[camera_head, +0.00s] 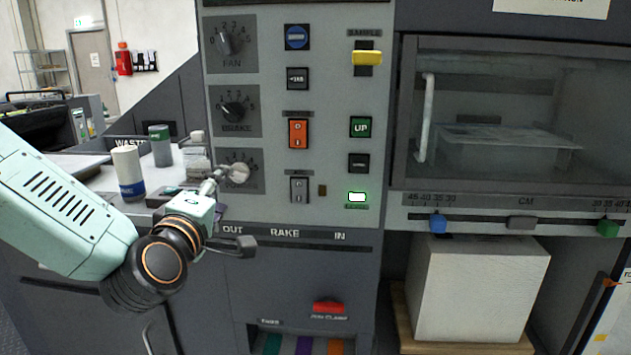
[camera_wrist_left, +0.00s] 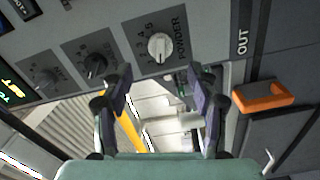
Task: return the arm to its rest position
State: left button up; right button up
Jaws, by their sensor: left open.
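My left arm (camera_head: 60,205) comes in from the left in the head view. Its gripper (camera_head: 226,192) is in front of the panel, close to the lowest round knob (camera_head: 239,173). In the left wrist view the gripper (camera_wrist_left: 162,90) is open, with its two dark fingers spread and nothing between them. The pale knob (camera_wrist_left: 160,47), marked POWDER, lies beyond the fingertips and looks clear of them. My right gripper is in neither view.
Above are the FAN knob (camera_head: 229,41) and another dark knob (camera_head: 233,109). A white bottle (camera_head: 128,170) and a green-capped jar (camera_head: 160,146) stand beside my arm. An orange handle (camera_wrist_left: 262,95) sticks out near OUT. A glass-fronted chamber (camera_head: 510,120) is at right.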

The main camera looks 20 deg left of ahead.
pick_arm(q)
jog(key=s+d+f+m+g+h, duration=0.1)
jog(key=s+d+f+m+g, duration=0.2)
jog(key=f, duration=0.4)
jog(key=s+d+f+m+g+h, duration=0.1)
jog(key=d+f+m+g+h, duration=0.1)
jog(key=f+m, duration=0.45)
jog(key=s+d+f+m+g+h, duration=0.1)
jog(key=s+d+f+m+g, duration=0.15)
jog(key=f, duration=0.65)
jog(key=s+d+f+m+g, duration=0.2)
jog(key=s+f+g, duration=0.3)
jog(key=s+f, duration=0.5)
jog(key=s+d+f+m+g, duration=0.2)
jog(key=s+f+g, duration=0.3)
jog(key=s+f, duration=0.5)
jog(key=s+m, duration=0.1)
jog(key=s, duration=0.5)
jog(key=shift+s, duration=0.2)
